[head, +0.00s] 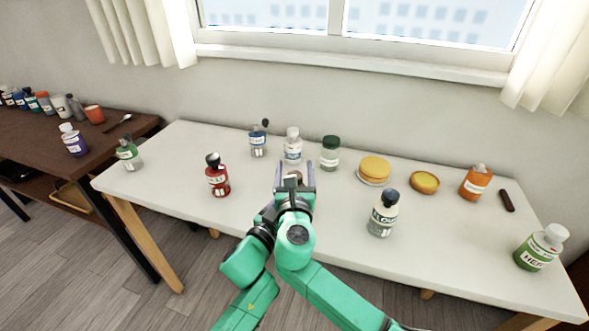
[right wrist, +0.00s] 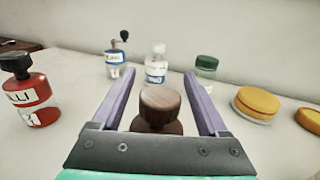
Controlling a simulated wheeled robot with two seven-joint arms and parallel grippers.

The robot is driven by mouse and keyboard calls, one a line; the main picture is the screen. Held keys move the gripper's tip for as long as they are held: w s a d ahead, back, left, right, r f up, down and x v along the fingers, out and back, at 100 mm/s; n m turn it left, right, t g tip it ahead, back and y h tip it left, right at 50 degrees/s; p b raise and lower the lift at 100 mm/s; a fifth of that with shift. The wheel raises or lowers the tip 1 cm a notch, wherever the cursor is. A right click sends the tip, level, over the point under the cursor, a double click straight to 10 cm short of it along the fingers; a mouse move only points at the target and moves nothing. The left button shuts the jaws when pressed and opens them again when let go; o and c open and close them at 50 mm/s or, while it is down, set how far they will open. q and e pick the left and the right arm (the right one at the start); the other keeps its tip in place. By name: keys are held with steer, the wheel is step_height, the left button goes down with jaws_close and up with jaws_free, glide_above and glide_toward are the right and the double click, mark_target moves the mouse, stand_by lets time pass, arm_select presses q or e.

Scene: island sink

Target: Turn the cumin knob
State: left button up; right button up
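A dark brown wooden knob (right wrist: 160,103) on a brown body stands between the fingers of my right gripper in the right wrist view. Its label is hidden, so I cannot read whether it says cumin. In the head view only a bit of the brown top (head: 295,175) shows between the fingers. My right gripper (head: 296,166) is open, with a visible gap on each side of the knob; it also shows in the right wrist view (right wrist: 158,76). My left gripper is not in view.
On the white table (head: 160,165) stand a red bottle (head: 217,176), a blue-labelled grinder (head: 258,141), a clear bottle (head: 293,147), a green-lidded jar (head: 330,154) and a clove bottle (head: 383,216). Yellow round items (head: 375,169) lie to the right. The wall is behind.

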steer(key=s, duration=1.2)
